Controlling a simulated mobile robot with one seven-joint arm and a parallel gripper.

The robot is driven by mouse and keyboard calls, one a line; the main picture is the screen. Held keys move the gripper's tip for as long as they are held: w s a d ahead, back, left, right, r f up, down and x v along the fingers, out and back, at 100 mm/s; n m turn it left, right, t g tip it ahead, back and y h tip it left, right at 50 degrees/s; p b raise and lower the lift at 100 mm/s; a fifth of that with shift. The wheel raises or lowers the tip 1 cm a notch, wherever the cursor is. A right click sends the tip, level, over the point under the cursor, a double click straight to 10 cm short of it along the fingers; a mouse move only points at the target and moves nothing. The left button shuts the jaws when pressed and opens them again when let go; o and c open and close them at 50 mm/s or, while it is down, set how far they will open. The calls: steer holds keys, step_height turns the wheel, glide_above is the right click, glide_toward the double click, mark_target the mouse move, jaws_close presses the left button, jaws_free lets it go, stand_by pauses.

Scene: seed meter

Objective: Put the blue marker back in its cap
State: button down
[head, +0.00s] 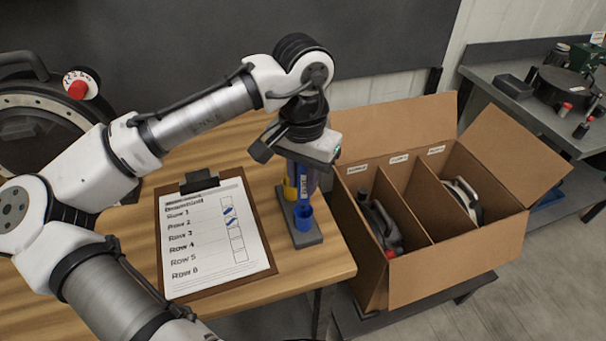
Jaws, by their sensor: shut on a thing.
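My gripper (304,182) points down over the right end of the table and is shut on the blue marker (304,188), which is upright with a pale label. The marker's lower end is at or just above the blue cap (303,219); I cannot tell whether it is inside. The blue cap stands at the near end of a dark grey holder (311,240). A yellow cap or marker (289,190) stands at the holder's far end, partly hidden by my gripper.
A clipboard (264,258) with a row checklist lies left of the holder; two boxes have blue marks. An open cardboard box (460,256) with dividers and seed meters stands right of the table edge. A large round machine (40,125) is at the left.

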mark_target(303, 196)
steer(key=shift+f, duration=0.4)
steer(key=shift+f, duration=0.35)
steer(key=shift+f+b, duration=0.4)
steer(key=shift+f, duration=0.45)
stand_by(0.7)
steer(key=shift+f, duration=0.3)
steer(key=shift+f+b, duration=0.4)
steer(key=shift+f, duration=0.3)
stand_by(1.1)
steer(key=c, duration=1.2)
jaws_free()
steer(key=shift+r, duration=0.1)
